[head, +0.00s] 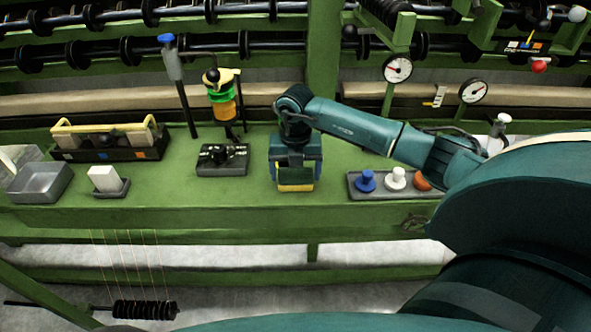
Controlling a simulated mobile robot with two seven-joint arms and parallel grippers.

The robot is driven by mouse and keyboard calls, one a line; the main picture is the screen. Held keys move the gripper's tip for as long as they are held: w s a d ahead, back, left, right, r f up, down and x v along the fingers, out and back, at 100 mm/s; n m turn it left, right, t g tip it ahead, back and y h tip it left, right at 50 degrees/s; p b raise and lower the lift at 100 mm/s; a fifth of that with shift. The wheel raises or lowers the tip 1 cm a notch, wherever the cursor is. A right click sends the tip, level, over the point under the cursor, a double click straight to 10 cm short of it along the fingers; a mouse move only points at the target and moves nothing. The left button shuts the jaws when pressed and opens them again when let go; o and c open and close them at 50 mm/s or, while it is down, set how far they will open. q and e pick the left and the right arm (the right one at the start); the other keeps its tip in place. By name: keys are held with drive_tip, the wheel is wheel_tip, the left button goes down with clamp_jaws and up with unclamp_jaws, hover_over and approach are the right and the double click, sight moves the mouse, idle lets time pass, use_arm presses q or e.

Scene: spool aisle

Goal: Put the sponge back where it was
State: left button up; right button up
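My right gripper (296,178) points down over the middle of the green bench, seen from above and behind its wrist. A yellow piece (296,187), which looks like the sponge, shows at its lower end, low at the bench top. The gripper hides most of this piece and its own fingertips. I cannot tell whether the fingers close on it or whether it touches the bench. A white block (104,177) stands on a small dark dish (122,190) at the left. My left gripper is out of view.
A grey bin (40,184) and a black tray with a yellow handle (110,140) are at the left. A dark block (222,160) sits left of my gripper. A tray of coloured knobs (356,190) sits to its right. Bench (225,190) is clear between them.

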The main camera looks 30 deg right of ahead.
drive_tip(key=shift+o, duration=1.3)
drive_tip(key=shift+r, duration=0.15)
